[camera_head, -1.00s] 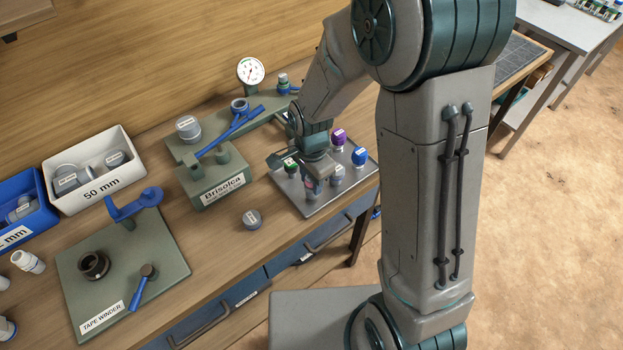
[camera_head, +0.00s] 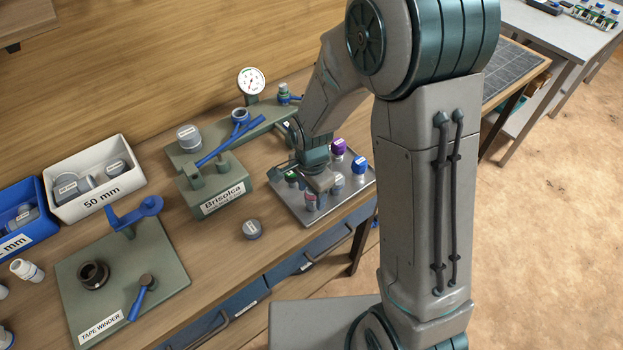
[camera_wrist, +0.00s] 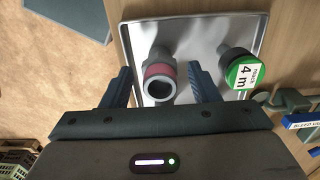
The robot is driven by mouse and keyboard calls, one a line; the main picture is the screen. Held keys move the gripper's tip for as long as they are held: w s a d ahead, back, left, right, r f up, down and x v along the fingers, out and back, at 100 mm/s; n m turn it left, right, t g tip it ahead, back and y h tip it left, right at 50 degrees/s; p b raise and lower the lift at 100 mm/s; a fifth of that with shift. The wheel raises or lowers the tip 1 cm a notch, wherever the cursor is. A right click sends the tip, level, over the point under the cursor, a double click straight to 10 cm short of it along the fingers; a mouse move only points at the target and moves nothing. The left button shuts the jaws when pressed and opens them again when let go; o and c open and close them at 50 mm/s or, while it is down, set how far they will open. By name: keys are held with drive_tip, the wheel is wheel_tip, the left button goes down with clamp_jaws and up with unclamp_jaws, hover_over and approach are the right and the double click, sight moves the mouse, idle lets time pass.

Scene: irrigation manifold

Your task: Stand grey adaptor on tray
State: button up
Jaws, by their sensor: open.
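The grey adaptor (camera_wrist: 158,79), with a red band and an open round mouth, appears to stand upright on the metal tray (camera_wrist: 229,28) in the wrist view. My gripper (camera_wrist: 160,76) is open, with one finger on each side of the adaptor and visible gaps between. In the head view, my gripper (camera_head: 315,186) is over the near left part of the tray (camera_head: 297,211). The adaptor (camera_head: 311,201) shows just below it, partly hidden by my gripper. Its base is hard to make out.
A green-capped piece marked "4 m" (camera_wrist: 243,71) stands close to the right finger. Purple-capped (camera_head: 338,147) and blue-capped (camera_head: 359,165) pieces and another grey piece (camera_head: 338,184) share the tray. The Brisolca block (camera_head: 215,190) stands left of it. A loose grey fitting (camera_head: 252,229) lies on the bench.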

wheel_tip(320, 180, up, 12)
drive_tip(key=b, duration=0.1)
drive_tip(key=s+d+r+n+t, duration=0.3)
drive_tip(key=s+d+r+n, duration=0.5)
drive_tip(key=s+d+n, duration=0.3)
drive_tip(key=shift+s+d+t, duration=0.3)
drive_tip(key=shift+s+d, duration=0.2)
drive_tip(key=shift+s, duration=0.4)
idle(0.5)
